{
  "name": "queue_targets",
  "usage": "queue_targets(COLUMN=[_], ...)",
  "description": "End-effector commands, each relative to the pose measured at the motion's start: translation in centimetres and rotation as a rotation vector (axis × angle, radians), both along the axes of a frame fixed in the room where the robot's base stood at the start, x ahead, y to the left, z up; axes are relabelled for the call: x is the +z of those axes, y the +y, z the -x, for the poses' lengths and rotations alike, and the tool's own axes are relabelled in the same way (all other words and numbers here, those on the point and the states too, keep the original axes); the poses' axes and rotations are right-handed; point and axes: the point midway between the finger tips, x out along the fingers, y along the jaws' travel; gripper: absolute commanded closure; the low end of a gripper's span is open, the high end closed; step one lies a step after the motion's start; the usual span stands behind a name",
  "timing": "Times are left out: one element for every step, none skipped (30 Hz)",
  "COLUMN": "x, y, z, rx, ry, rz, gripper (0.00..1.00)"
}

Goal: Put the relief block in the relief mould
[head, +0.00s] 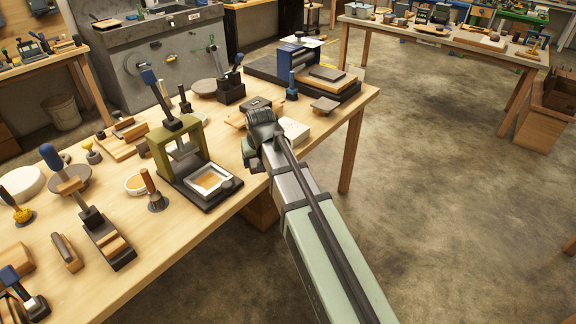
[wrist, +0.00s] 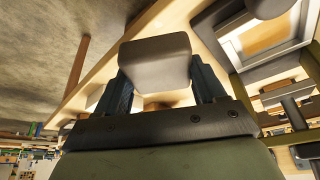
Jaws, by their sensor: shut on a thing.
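A smooth dark grey block, which I take as the relief block (wrist: 155,58), is clamped between the two fingers of my gripper (wrist: 160,80) in the wrist view. In the head view my gripper (head: 252,152) is over the table's right front edge, and it largely hides the block. The relief mould (head: 227,176) appears to be the white-framed tray with a golden-tan inside, lying on the dark base of the olive press. It stands to the left of my gripper and also shows at the upper right of the wrist view (wrist: 292,42). Its inside looks empty.
The olive press frame (head: 158,150) with a blue-handled lever rises behind the mould. A white block (head: 296,131) lies just right of my gripper. A wooden-handled tool (head: 152,190) stands left of the mould.

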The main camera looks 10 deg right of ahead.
Motion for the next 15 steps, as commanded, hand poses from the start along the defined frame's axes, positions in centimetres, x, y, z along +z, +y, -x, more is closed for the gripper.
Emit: queue_targets(x=[0.4, 0.6, 0.8, 1.0, 1.2, 1.4, 1.6, 1.7, 1.9, 2.1, 2.2, 2.4, 2.5, 2.6, 2.7], y=[2.2, 3.2, 4.6, 5.7, 6.6, 8.0, 8.9, 9.9, 11.0, 11.8, 12.6, 13.5, 14.1, 14.7, 15.3], z=[-0.6, -0.8, -0.9, -1.0, -1.1, -1.1, -1.2, -1.2, -1.2, -1.1, -1.1, -1.1, -1.0, -1.0, -0.9], rx=[0.023, 0.034, 0.048, 0.058, 0.068, 0.082, 0.092, 0.102, 0.113, 0.122, 0.130, 0.139, 0.145, 0.150, 0.156], ry=[-0.001, 0.000, 0.000, 0.000, 0.000, 0.000, 0.000, 0.000, 0.000, 0.000, 0.000, -0.001, -0.001, -0.001, -0.001], rz=[0.000, 0.000, 0.000, 0.000, 0.000, 0.000, 0.000, 0.000, 0.000, 0.001, 0.001, 0.000, 0.000, 0.000, -0.001], gripper=[0.76, 0.76, 0.76, 0.76, 0.76, 0.76, 0.76, 0.76, 0.76, 0.76, 0.76, 0.76, 0.76, 0.76, 0.76])
